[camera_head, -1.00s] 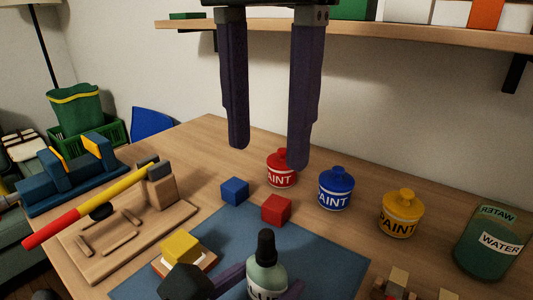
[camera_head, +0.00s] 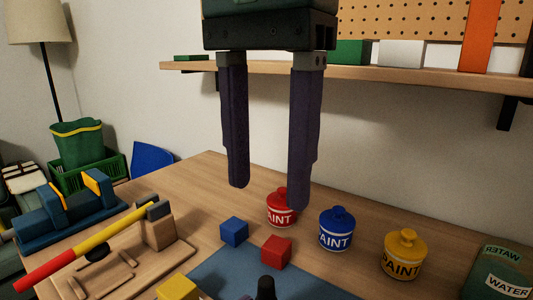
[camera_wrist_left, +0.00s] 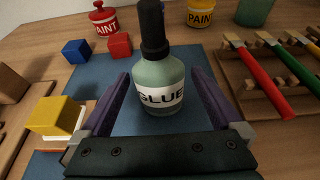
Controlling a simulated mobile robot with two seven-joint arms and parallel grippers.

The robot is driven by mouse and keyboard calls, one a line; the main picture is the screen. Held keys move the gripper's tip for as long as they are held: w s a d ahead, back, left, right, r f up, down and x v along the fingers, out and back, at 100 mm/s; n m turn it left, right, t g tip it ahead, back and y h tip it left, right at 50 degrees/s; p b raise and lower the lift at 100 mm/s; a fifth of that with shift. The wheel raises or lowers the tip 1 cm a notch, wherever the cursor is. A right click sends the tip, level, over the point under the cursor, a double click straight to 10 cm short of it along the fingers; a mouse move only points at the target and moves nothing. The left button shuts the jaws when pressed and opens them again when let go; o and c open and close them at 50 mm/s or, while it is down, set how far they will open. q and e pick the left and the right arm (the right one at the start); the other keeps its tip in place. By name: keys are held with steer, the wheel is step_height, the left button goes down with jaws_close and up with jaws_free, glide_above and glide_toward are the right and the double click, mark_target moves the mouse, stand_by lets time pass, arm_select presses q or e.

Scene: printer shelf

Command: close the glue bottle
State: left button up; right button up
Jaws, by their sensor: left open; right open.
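The glue bottle (camera_wrist_left: 158,80) stands upright on the blue mat in the left wrist view, pale green with a white GLUE label. A black cap (camera_wrist_left: 152,25) is on its top. My left gripper (camera_wrist_left: 158,88) is open, with one finger on each side of the bottle's body; I cannot tell whether they touch it. In the head view only the black cap (camera_head: 266,288) shows at the bottom edge. My right gripper (camera_head: 268,198) is open and empty, pointing down in the air above the table, near the red paint pot in the picture.
Red (camera_head: 282,207), blue (camera_head: 337,229) and yellow (camera_head: 404,254) paint pots stand behind the mat (camera_wrist_left: 95,88). Blue (camera_head: 234,232) and red (camera_head: 276,250) cubes lie near its far edge. A brush rack (camera_wrist_left: 262,85) is right of the bottle in the wrist view. A shelf (camera_head: 390,78) runs above.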

arm_select(q)
steer(key=p+v, duration=0.1)
steer(key=v, duration=0.8)
steer(key=shift+s+a+r+p, duration=0.15)
steer(key=shift+s+a+p, duration=0.1)
steer(key=shift+s+p, duration=0.1)
arm_select(e)
steer(key=shift+r, duration=0.9)
arm_select(q)
steer(key=shift+w, duration=0.1)
